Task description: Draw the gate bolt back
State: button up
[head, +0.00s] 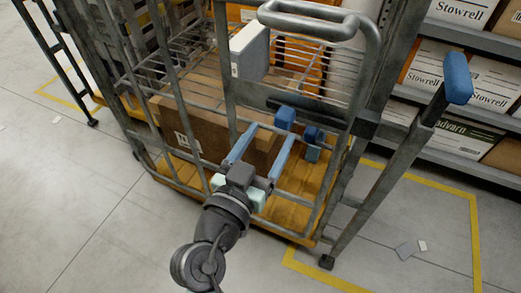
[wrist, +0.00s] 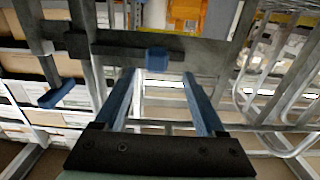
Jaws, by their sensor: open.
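The gate bolt shows as a blue knob (head: 285,117) on a dark flat bar (head: 340,117) across the gate of a grey wire roll cage. In the wrist view the blue knob (wrist: 157,58) sits on the dark bar (wrist: 205,50), centred between my fingertips and just beyond them. My gripper (head: 271,132) is open, with two long blue fingers pointing at the bar; it also shows in the wrist view (wrist: 159,75). Nothing is between the fingers along their length. I cannot tell whether the tips touch the knob.
A second blue piece (head: 313,134) is right of the knob. A post with a blue end (head: 458,78) slants out at the right. A cardboard box (head: 195,130) lies in the cage on an orange base (head: 290,212).

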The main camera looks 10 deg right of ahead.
jog(key=shift+v, duration=1.6)
jog(key=shift+w+r, duration=0.1)
jog(key=w+a+r+n+t+y, duration=0.1)
jog(key=w+r+t+y, duration=0.15)
jog(key=r, duration=0.85)
jog(key=w+a+r+n+t+y, duration=0.1)
jog(key=r+t, duration=0.2)
jog(key=r, duration=0.8)
jog(key=s+a+r+n+t+y, duration=0.25)
jog(key=s+r, duration=0.25)
jog(key=r, duration=0.4)
jog(key=s+a+r+n+t+y, duration=0.15)
jog(key=s+r+t+y, duration=0.3)
jog(key=r, duration=0.55)
notch_tip(320, 180, up, 25)
jog(key=p, duration=2.4)
jog(key=shift+d+f+n+h+p, duration=0.25)
jog(key=shift+n+h+p, duration=0.1)
jog(key=shift+h, duration=0.1)
